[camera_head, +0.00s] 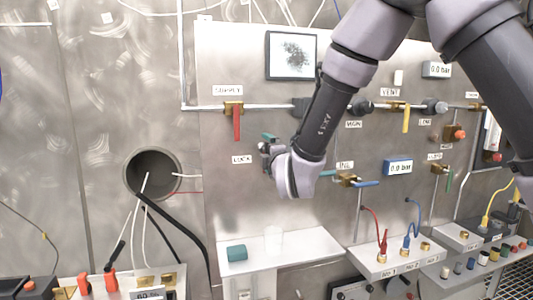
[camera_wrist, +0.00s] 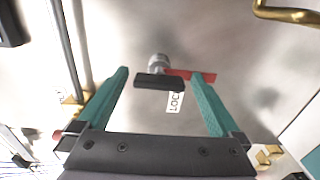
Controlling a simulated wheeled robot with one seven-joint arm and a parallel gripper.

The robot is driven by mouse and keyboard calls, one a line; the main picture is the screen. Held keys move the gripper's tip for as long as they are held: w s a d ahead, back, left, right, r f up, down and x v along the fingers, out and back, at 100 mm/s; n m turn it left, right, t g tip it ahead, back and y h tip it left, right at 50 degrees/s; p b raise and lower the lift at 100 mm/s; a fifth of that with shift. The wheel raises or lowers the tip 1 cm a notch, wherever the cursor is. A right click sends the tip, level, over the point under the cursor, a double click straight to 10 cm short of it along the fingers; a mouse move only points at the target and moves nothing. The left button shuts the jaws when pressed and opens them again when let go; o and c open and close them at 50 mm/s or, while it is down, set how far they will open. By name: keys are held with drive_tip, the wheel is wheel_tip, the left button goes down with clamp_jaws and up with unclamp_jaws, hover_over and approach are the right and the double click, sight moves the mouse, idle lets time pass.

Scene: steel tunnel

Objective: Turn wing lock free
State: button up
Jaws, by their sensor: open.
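The wing lock (camera_wrist: 158,82) shows in the wrist view as a dark bar on a silver round stem, on the steel panel above the LOCK label (camera_wrist: 174,101). A red strip (camera_wrist: 180,73) runs from behind it to the right, past the right fingertip. My gripper (camera_wrist: 160,76) is open, with one teal finger on each side of the dark bar and a gap on both sides. In the head view my gripper (camera_head: 267,147) is at the panel beside the LOCK label (camera_head: 242,159), and my wrist and fingers hide most of the lock.
Above is a pipe with the red SUPPLY handle (camera_head: 236,122); a yellow handle (camera_head: 406,118) is to the right. A round hole (camera_head: 153,172) with cables is at left.

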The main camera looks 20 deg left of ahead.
drive_tip(key=v, duration=1)
drive_tip(key=shift+s, duration=0.35)
drive_tip(key=shift+d, duration=0.2)
